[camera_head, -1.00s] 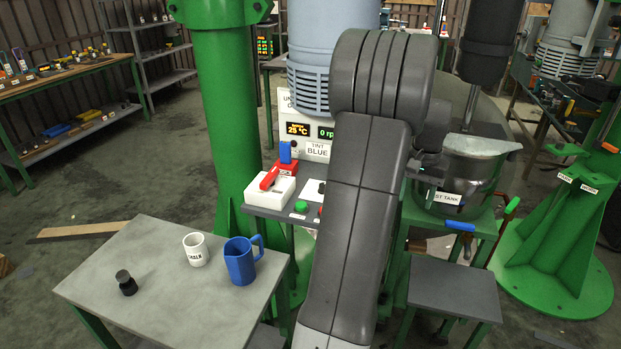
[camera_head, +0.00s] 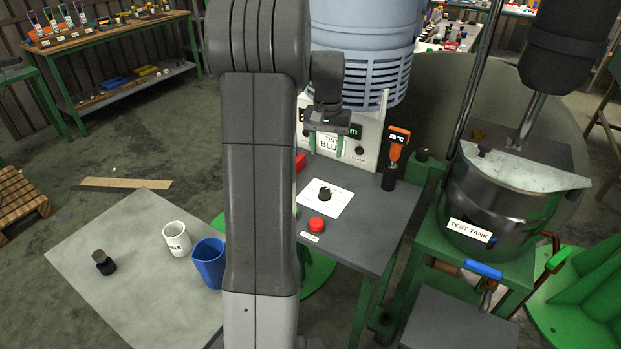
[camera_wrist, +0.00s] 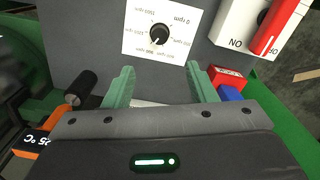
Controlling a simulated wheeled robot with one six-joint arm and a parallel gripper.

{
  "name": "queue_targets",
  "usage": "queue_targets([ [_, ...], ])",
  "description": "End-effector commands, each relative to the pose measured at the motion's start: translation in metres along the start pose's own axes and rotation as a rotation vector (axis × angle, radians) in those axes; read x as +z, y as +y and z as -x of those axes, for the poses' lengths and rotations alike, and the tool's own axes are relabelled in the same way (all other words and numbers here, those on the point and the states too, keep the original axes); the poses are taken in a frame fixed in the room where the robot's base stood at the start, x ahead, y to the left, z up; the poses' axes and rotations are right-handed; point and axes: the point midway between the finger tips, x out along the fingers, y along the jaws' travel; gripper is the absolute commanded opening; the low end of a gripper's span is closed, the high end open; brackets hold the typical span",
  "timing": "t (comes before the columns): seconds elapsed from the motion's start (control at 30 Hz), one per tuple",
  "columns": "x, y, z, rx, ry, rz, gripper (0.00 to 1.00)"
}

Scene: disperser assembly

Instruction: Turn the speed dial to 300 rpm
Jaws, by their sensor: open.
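The speed dial is a black knob (camera_head: 325,193) on a white card on the grey bench. In the wrist view the dial (camera_wrist: 159,36) has rpm labels around it that read upside down, with 0 rpm at upper right. I cannot read its pointer setting surely. My gripper (camera_head: 326,147) points down above the bench, a little behind the dial in the head view. In the wrist view its two green fingers (camera_wrist: 159,72) are apart and empty, with the dial beyond and between their tips. The gripper is not touching the dial.
A red button (camera_head: 317,224) is in front of the dial. An orange thermometer (camera_head: 397,145) stands in a black holder to the right. A white box with a red lever (camera_wrist: 274,28) is near the dial. The test tank (camera_head: 490,200) is further right.

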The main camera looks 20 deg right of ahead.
Motion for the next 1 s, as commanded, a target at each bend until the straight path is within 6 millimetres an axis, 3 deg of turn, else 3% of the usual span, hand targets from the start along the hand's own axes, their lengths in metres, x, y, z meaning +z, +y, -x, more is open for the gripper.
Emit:
queue_targets([
  [0.17, 0.001, 0.000, -0.018, 0.001, -0.005, 0.000, 0.51],
  [0.5, 0.001, 0.000, -0.089, 0.001, -0.007, 0.000, 0.51],
  [0.7, 0.000, 0.000, -0.121, 0.001, -0.005, 0.000, 0.51],
  [1.0, 0.000, 0.000, -0.137, 0.000, -0.003, 0.000, 0.51],
])
